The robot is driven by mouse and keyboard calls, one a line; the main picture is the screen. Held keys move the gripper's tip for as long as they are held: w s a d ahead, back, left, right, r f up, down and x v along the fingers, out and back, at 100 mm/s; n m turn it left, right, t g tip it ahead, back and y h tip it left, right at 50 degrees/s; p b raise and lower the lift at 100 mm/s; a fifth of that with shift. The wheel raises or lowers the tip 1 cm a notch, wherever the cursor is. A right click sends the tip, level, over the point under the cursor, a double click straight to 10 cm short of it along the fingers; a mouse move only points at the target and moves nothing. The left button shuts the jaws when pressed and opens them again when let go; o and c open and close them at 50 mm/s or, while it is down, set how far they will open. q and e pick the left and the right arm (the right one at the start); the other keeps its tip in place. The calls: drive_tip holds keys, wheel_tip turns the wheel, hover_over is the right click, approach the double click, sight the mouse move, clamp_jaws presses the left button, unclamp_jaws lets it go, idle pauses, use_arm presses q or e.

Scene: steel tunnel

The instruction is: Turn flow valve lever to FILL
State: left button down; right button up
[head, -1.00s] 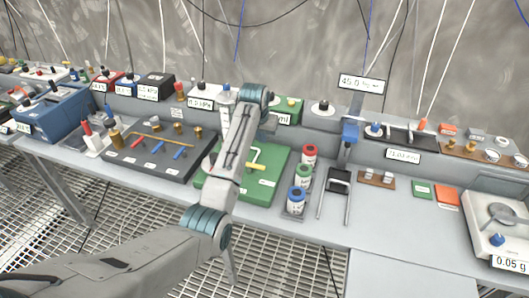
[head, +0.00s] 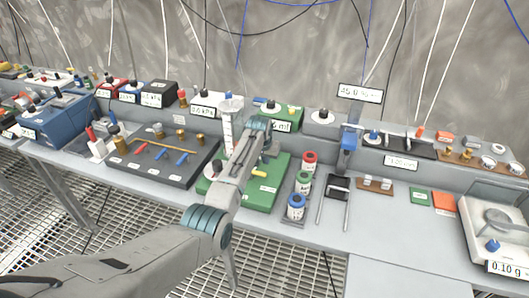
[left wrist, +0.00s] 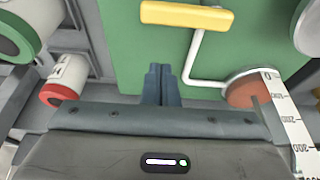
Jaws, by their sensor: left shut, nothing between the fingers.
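A lever with a yellow grip (left wrist: 187,15) on a bent white rod stands over a green board (left wrist: 145,45) in the left wrist view. Its rod ends by a reddish disc (left wrist: 250,90). The green board also shows in the head view (head: 262,194), mostly behind my left arm. My left gripper (left wrist: 163,72) is shut and empty over the board, beside the white rod on its left and apart from the yellow grip. In the head view the gripper is largely hidden by its own arm. I cannot make out a FILL label. My right gripper is not in view.
A graduated cylinder (head: 227,130) stands close behind the green board. A rack with red, green and blue capped jars (head: 303,182) is to its right. A balance (head: 500,220) is far right.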

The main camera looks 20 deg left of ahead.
use_arm(q)
drive_tip(key=shift+s+p, duration=0.25)
drive_tip(key=shift+p, duration=0.2)
drive_tip(key=shift+s+p, duration=0.3)
drive_tip(key=shift+s, duration=0.1)
drive_tip(key=shift+s+a+p, duration=0.1)
drive_tip(key=shift+s+p, duration=0.6)
drive_tip(key=shift+s, duration=0.45)
drive_tip(key=shift+s+f, duration=0.1)
drive_tip(key=shift+s, duration=0.1)
